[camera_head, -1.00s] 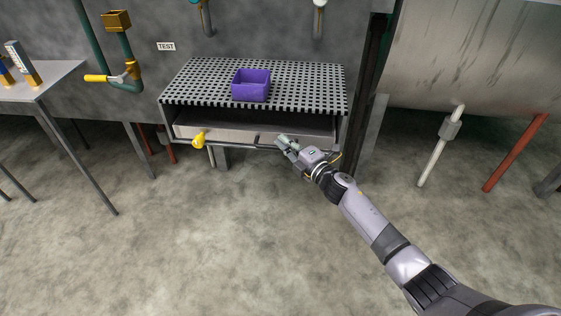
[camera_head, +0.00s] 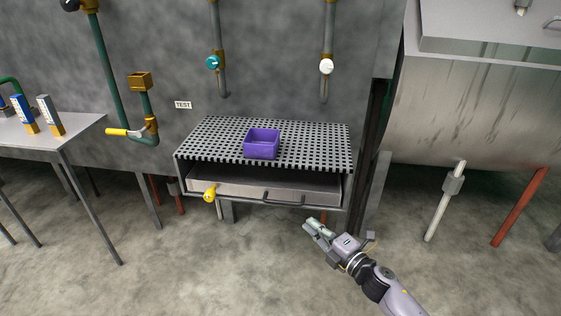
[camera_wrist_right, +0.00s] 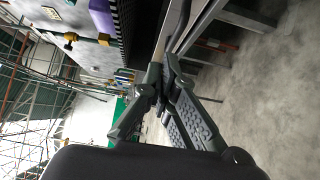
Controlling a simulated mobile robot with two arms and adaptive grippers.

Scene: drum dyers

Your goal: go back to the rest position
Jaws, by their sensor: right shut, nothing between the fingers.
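My right gripper (camera_head: 318,228) is shut and empty in the head view. It is in front of and below the right part of the drawer (camera_head: 235,188) under the perforated bench, apart from its dark handle. Its closed fingers (camera_wrist_right: 163,92) also show in the right wrist view, with the bench's edge beyond them. My left gripper is in neither view.
A purple bin (camera_head: 262,144) stands on the perforated bench top (camera_head: 210,142). A yellow valve (camera_head: 210,194) sticks out at the bench's front left. A side table (camera_head: 75,130) is at left, and a metal drum (camera_head: 480,110) is at right. The floor (camera_head: 190,270) in front is clear.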

